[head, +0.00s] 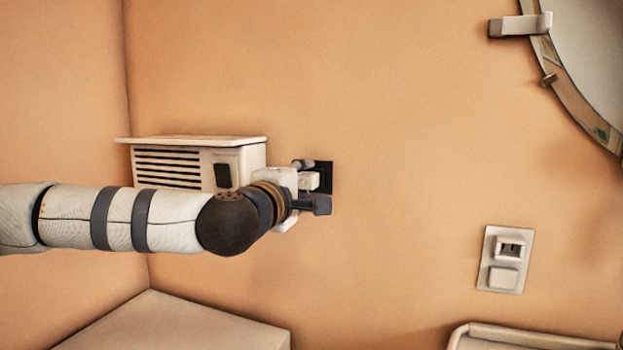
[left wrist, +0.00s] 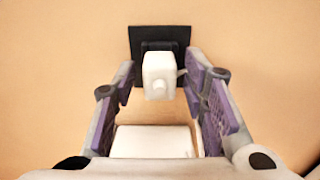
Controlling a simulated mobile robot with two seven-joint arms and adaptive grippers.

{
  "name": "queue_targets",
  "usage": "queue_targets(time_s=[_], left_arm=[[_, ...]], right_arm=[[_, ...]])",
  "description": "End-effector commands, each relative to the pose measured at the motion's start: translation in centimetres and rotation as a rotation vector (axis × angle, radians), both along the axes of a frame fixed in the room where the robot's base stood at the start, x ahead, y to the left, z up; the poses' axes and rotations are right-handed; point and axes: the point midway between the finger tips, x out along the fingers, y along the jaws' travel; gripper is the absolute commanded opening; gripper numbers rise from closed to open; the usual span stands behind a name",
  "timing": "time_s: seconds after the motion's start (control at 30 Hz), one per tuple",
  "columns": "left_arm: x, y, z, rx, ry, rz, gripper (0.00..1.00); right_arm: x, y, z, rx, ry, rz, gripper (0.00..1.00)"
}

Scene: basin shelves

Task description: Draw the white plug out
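The white plug (head: 309,181) sits at a black socket plate (head: 327,170) on the orange wall. In the left wrist view the plug (left wrist: 158,70) is a white block with a small round knob facing me, in front of the dark plate (left wrist: 180,36). My left gripper (head: 313,186) is at the socket, its arm coming in from the left. In the left wrist view its two purple-padded fingers (left wrist: 158,76) are apart, one on each side of the plug, with a narrow gap visible on both sides. The plug's prongs are hidden. My right gripper is out of view.
A white louvred wall unit (head: 190,150) is behind my left arm, close to the socket. A second wall plate (head: 506,260) is lower right. A round mirror (head: 590,60) is upper right. Pale surfaces (head: 180,325) lie along the bottom. The wall right of the socket is clear.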

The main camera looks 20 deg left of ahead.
Motion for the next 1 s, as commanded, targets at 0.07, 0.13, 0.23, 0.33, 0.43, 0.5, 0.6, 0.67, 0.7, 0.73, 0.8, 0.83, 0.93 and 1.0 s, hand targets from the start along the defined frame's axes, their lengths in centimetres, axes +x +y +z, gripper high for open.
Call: queue_targets(time_s=[0.07,0.13,0.23,0.33,0.43,0.5,0.6,0.67,0.7,0.73,0.8,0.83,0.93,1.0], left_arm=[[-0.03,0.0,0.04,0.0,-0.001,0.0,0.4],[-0.04,0.0,0.04,0.0,-0.001,0.0,0.33],[-0.04,0.0,0.04,0.0,0.0,0.0,0.1],[-0.05,0.0,0.04,0.0,-0.001,0.0,0.0],[-0.05,0.0,0.06,0.0,-0.001,0.0,0.0],[-0.07,0.0,0.07,0.0,-0.001,0.0,0.0],[-0.13,-0.01,0.09,0.0,-0.001,0.0,0.0],[-0.18,-0.01,0.1,0.0,-0.001,0.0,0.0],[-0.21,-0.01,0.1,0.0,-0.001,0.0,0.0],[-0.24,-0.02,0.11,0.0,-0.002,0.0,0.0],[-0.3,-0.03,0.11,0.0,-0.002,0.0,0.0],[-0.33,-0.03,0.11,0.0,-0.002,-0.001,0.0],[-0.41,-0.03,0.11,0.0,-0.001,-0.001,0.0],[-0.46,-0.04,0.09,0.0,-0.001,-0.001,0.0]], right_arm=[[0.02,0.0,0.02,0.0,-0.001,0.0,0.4],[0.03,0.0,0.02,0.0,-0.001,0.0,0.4],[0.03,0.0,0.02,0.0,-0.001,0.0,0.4],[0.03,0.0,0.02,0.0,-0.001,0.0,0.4],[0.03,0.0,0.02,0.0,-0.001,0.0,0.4],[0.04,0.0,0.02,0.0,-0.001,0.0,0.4],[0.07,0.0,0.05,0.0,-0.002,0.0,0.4],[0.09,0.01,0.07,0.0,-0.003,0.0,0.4],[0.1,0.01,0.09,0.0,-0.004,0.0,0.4],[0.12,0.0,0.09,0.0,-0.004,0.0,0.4],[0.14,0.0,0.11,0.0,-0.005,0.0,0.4],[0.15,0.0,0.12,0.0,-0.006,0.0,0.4],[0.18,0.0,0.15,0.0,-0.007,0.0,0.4],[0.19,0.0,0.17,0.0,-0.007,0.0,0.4]])
